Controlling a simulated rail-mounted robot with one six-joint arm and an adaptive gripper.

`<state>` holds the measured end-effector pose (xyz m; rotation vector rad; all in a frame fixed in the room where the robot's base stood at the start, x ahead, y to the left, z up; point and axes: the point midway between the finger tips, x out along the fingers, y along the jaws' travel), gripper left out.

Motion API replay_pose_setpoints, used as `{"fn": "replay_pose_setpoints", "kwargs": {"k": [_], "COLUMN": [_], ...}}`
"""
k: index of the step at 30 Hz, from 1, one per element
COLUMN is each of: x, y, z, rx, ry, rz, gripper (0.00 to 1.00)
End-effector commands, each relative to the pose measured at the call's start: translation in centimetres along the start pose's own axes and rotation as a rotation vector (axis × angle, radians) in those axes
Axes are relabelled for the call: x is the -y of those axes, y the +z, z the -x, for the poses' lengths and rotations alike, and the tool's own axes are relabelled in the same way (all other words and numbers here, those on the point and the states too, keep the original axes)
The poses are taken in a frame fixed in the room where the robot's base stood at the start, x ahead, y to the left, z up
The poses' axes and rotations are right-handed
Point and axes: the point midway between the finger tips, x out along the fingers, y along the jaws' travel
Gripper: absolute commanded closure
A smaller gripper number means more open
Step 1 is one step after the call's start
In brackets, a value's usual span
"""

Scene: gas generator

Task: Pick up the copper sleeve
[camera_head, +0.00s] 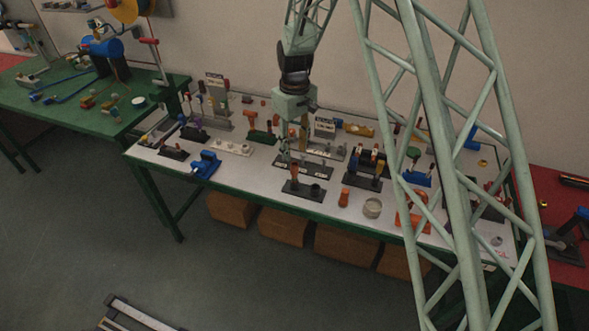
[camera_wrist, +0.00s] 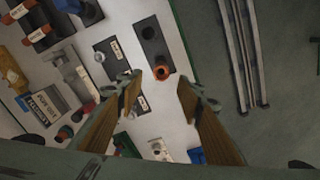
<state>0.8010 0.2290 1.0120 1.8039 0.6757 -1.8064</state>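The copper sleeve (camera_wrist: 161,72) shows in the wrist view as an orange-brown ring with a dark centre, at one end of a black base (camera_wrist: 152,43). In the head view the copper sleeve (camera_head: 295,172) stands upright on the black base (camera_head: 301,190) near the front of the white table. My gripper (camera_wrist: 158,84) is open, its two brown-padded fingers spread wide. The sleeve lies between the fingertip directions, just beyond them, with no visible contact. In the head view my gripper (camera_head: 294,155) points down above the sleeve; its exact height is hard to tell.
A dark fitting (camera_head: 315,190) shares the base. An orange cylinder (camera_head: 343,197) and a clear ring (camera_head: 373,207) stand to the right. A blue vise-like device (camera_head: 206,166) is to the left. A labelled black holder (camera_wrist: 118,62) lies close beside the base. Tools crowd the table behind.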

Motion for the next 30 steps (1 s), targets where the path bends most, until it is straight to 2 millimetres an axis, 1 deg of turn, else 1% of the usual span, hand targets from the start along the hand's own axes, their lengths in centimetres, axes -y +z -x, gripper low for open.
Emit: {"fn": "replay_pose_setpoints", "kwargs": {"k": [1,3,7,23,26,30], "x": [0.0,0.0,0.0,0.0,0.1,0.2], "y": [0.0,0.0,0.0,-0.1,-0.1,-0.1], "z": [-0.6,-1.3,-2.2,-2.7,-3.2,-4.3], "rx": [0.000,0.000,0.000,-0.001,-0.001,0.001], "ry": [0.000,0.000,0.000,0.000,0.000,0.000], "rz": [0.000,0.000,0.000,0.000,0.000,0.000], "gripper": [0.66,0.66,0.66,0.66,0.66,0.66]}}
